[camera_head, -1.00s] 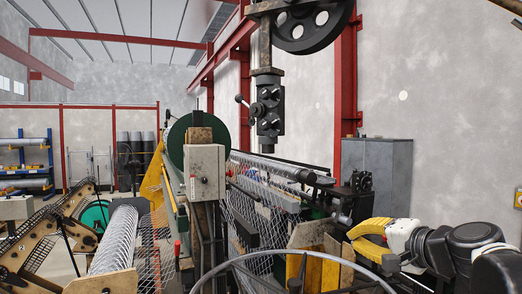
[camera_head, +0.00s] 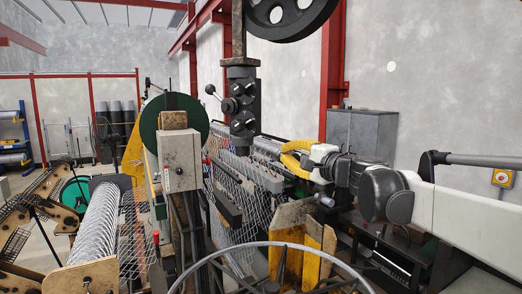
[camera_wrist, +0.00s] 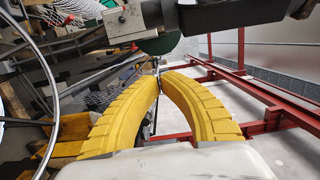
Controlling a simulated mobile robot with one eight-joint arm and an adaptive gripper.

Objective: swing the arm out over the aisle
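My gripper (camera_head: 286,154), with yellow curved ribbed fingers and a white wrist, is at the middle of the head view, held up beside the weaving machine (camera_head: 245,195). My arm reaches in from the right edge. In the wrist view the fingertips (camera_wrist: 160,74) of my gripper come together with nothing visible between them. The aisle cannot be clearly made out; some bare floor (camera_head: 48,183) shows at the far left of the head view.
A black machine head (camera_head: 240,105) hangs left of my gripper, under a large wheel (camera_head: 290,12). A grey control box (camera_head: 181,160) stands nearer. A grey cabinet (camera_head: 362,137) is behind my arm.

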